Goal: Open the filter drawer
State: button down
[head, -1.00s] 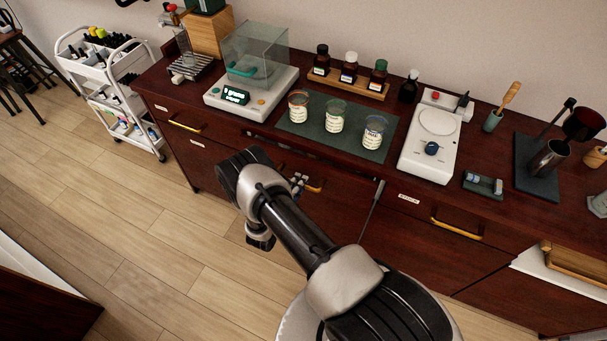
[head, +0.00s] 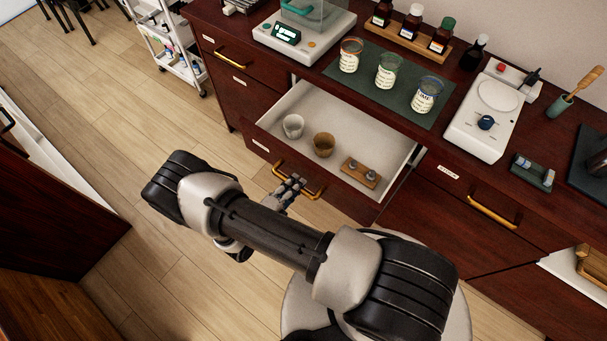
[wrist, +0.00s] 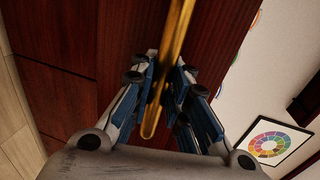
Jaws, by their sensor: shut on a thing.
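The filter drawer (head: 272,128) stands pulled well out of the dark wood cabinet in the head view. Its white interior holds a white cup (head: 293,125), a brown cup (head: 324,145) and a small wooden holder (head: 361,172) with metal pieces. My gripper (head: 291,189) is at the drawer front, shut on the brass handle (head: 311,193). In the wrist view the handle (wrist: 176,45) runs between the fingers of my gripper (wrist: 160,95). My arm hides part of the floor below the drawer.
Jars (head: 387,71) stand on a green mat (head: 354,92) above the drawer. A scale (head: 327,42) and a white stirrer plate (head: 484,125) stand on the counter. Another drawer handle (head: 492,211) is at right. The floor (head: 105,130) at left is clear.

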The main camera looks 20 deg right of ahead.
jog(key=shift+s+a, duration=0.25)
jog(key=shift+a, duration=0.25)
jog(key=shift+r, duration=0.1)
jog(key=c, duration=1.5)
grip_release()
jog(key=shift+c, duration=0.2)
jog(key=v, duration=1.2)
